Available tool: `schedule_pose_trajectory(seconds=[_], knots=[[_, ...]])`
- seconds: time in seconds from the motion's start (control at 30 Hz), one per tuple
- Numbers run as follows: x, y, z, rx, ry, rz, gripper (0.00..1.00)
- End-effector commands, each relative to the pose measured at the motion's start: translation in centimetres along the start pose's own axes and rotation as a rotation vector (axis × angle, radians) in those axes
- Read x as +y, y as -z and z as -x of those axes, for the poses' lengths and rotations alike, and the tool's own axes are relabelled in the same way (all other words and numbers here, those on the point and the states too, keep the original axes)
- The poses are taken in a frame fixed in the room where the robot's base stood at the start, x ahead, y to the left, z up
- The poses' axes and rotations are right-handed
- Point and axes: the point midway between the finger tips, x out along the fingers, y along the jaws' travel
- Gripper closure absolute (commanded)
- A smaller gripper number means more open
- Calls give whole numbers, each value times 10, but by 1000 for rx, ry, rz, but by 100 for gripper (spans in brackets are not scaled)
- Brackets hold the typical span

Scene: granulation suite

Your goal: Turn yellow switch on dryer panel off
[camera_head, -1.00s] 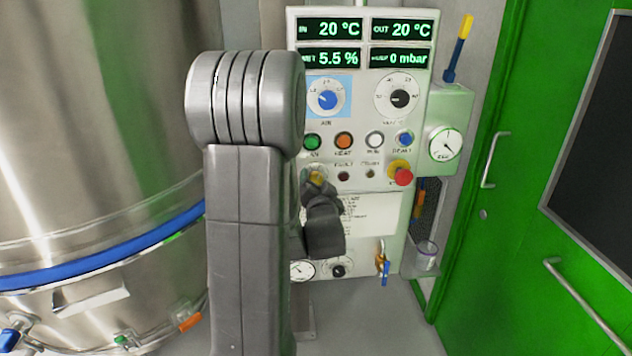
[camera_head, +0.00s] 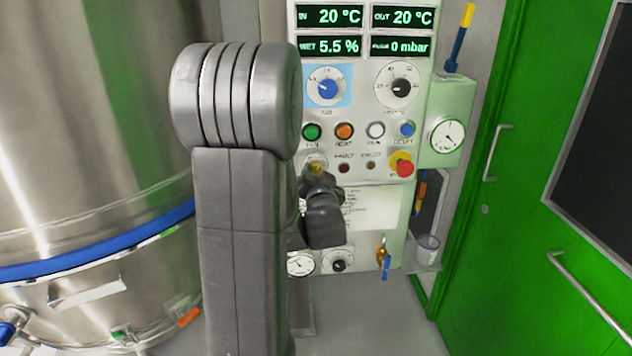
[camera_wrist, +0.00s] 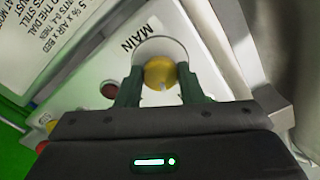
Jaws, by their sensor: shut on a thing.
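The yellow switch (camera_wrist: 161,73) sits on a round pale plate marked MAIN (camera_wrist: 163,47) on the dryer panel. In the wrist view my gripper (camera_wrist: 160,86) has a dark finger on each side of the yellow knob and is shut on it. In the head view my gripper (camera_head: 318,180) is at the panel's lower left, and only a bit of the yellow switch (camera_head: 314,163) shows above it. The dryer panel (camera_head: 365,164) is white, with green displays at its top.
A red emergency button on a yellow collar (camera_head: 404,167) is to the right of the switch. A row of buttons, with a green one (camera_head: 312,131), is above. A steel vessel (camera_head: 90,110) stands at left, a green door (camera_head: 520,200) at right.

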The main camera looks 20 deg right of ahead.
Motion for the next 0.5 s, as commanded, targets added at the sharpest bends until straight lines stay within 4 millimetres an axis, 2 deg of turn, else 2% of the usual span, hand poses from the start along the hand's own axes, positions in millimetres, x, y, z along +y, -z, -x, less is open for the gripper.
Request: schedule_pose_trajectory(seconds=[0.07, 0.5], knots=[[4, -6, 0, 5, 2, 58, 89], [5, -5, 0, 5, 1, 468, 89]])
